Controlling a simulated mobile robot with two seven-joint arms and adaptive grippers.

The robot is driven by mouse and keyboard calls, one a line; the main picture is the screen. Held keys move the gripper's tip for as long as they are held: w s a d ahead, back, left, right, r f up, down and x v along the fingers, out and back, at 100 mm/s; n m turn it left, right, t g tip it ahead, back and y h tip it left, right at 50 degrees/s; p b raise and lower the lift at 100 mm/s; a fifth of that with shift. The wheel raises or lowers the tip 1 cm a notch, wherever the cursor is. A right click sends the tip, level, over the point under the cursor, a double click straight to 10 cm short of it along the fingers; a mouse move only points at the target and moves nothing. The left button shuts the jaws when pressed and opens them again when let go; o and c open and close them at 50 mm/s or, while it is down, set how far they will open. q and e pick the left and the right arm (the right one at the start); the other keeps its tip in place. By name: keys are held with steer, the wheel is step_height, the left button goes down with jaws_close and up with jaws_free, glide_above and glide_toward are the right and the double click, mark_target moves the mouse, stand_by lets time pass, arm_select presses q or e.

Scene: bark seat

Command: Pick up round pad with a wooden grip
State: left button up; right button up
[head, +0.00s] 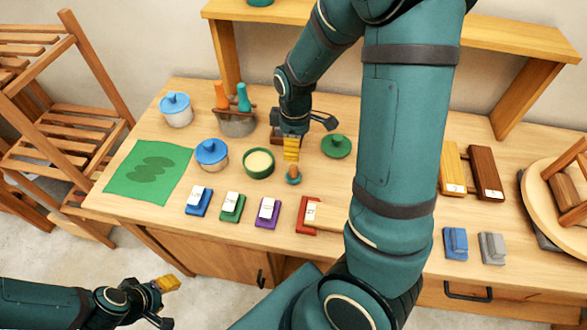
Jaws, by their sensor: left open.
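A small round teal pad with an upright wooden grip (293,175) stands on the wooden table, just in front of the green bowl's right side. My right gripper (291,150) reaches down over the table, its yellow finger pad just behind and above the grip. I cannot tell whether it touches the grip, and its finger gap is hidden. My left gripper (168,302) is at the lower left, off the table's front and over the floor. Its fingers are apart with nothing between them.
Several colored blocks (267,211) line the front. A green mat (150,172) lies left, a round wooden piece (543,200) right. A raised shelf (490,40) spans the back.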

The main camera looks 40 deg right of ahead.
mark_target(293, 167)
step_height(293, 167, down, 7)
steer(key=shift+f+b, duration=0.1)
steer(key=shift+b, duration=0.5)
steer(key=shift+w+f+b, duration=0.2)
steer(key=shift+f+b, duration=0.2)
steer(key=shift+f, duration=2.4)
steer(key=shift+c, duration=0.4)
jaws_close()
